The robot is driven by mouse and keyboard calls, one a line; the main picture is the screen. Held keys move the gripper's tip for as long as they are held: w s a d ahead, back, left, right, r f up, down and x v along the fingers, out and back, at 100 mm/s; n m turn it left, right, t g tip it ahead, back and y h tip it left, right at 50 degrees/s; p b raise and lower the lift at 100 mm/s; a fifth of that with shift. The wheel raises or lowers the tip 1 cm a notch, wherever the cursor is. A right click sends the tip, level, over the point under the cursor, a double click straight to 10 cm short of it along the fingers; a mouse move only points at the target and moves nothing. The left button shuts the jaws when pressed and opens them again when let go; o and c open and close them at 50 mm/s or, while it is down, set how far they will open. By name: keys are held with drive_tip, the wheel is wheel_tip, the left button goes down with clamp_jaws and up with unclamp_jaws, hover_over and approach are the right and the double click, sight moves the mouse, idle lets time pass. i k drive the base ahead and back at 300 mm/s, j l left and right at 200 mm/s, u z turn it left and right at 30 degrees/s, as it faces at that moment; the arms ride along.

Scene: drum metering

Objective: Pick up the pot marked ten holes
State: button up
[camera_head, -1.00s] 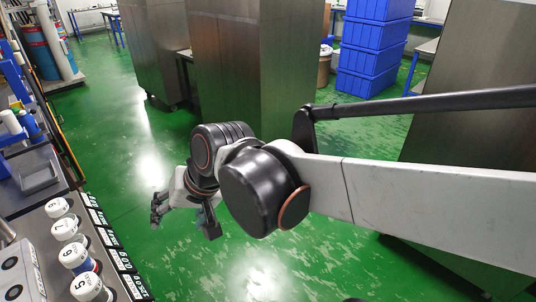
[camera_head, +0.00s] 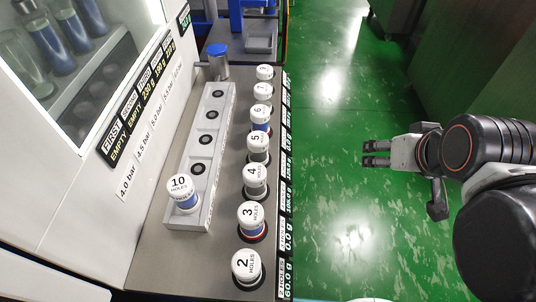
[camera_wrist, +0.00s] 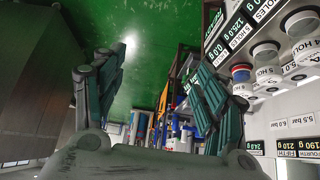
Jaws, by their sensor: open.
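The pot marked 10 holes (camera_head: 182,193) has a white lid and a blue band. It stands upright at the near end of a grey block with several round holes (camera_head: 207,138), left of the row of other pots. My gripper (camera_head: 368,154) is open and empty over the green floor, to the right of the bench and well apart from the pot. In the wrist view, the two dark fingers of my gripper (camera_wrist: 150,95) are spread wide with nothing between them. I cannot make out the ten-hole pot in that view.
Numbered white-lidded pots, such as pot 2 (camera_head: 246,265) and pot 3 (camera_head: 251,215), stand in a row along the bench's right edge. A blue-topped metal cylinder (camera_head: 218,60) stands behind the block. A white machine (camera_head: 60,170) borders the left. Green floor is free right of the bench.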

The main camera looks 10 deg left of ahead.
sight(180, 186)
drive_tip(key=u, duration=1.8)
drive_tip(key=k+j+z, duration=0.25)
drive_tip(key=j, duration=0.2)
drive_tip(key=k+j+z, duration=0.2)
drive_tip(key=k+j, duration=0.1)
drive_tip(key=j, duration=0.05)
